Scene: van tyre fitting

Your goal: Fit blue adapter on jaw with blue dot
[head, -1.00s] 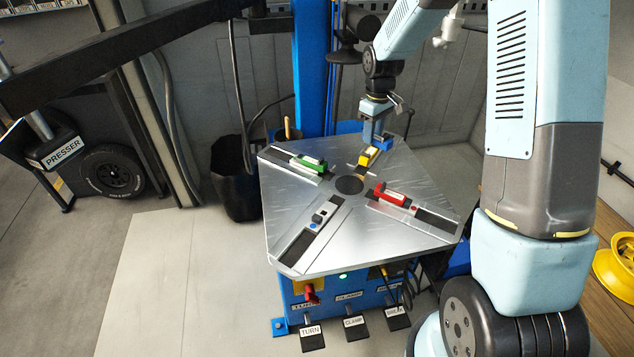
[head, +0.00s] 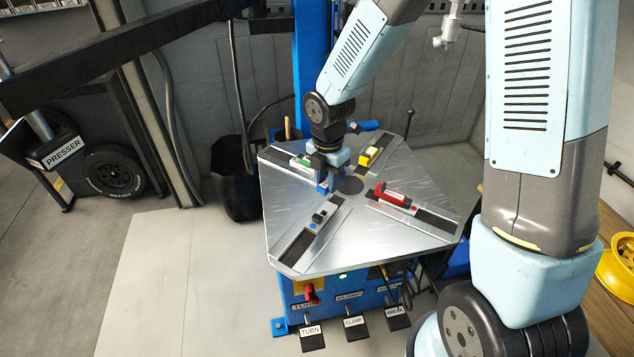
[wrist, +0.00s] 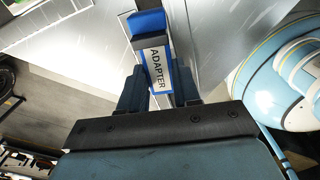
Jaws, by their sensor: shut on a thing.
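My gripper (head: 328,178) is shut on the blue adapter (head: 322,187) above the turntable, between the green and blue-dot jaws. In the wrist view the adapter (wrist: 157,68) sits between my two fingers, with its white ADAPTER label facing the camera and a blue block at its far end. The jaw with the blue dot (head: 321,215) lies on the near-left arm of the turntable. It is bare grey and black, with a blue dot near its outer end. The adapter is apart from this jaw, beyond it in the head view.
The turntable (head: 390,238) also carries a green adapter (head: 301,161), partly hidden by my gripper, a yellow adapter (head: 369,155) and a red adapter (head: 392,195) on the other jaws. A blue column (head: 309,60) stands behind. A black bin (head: 232,180) stands at left.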

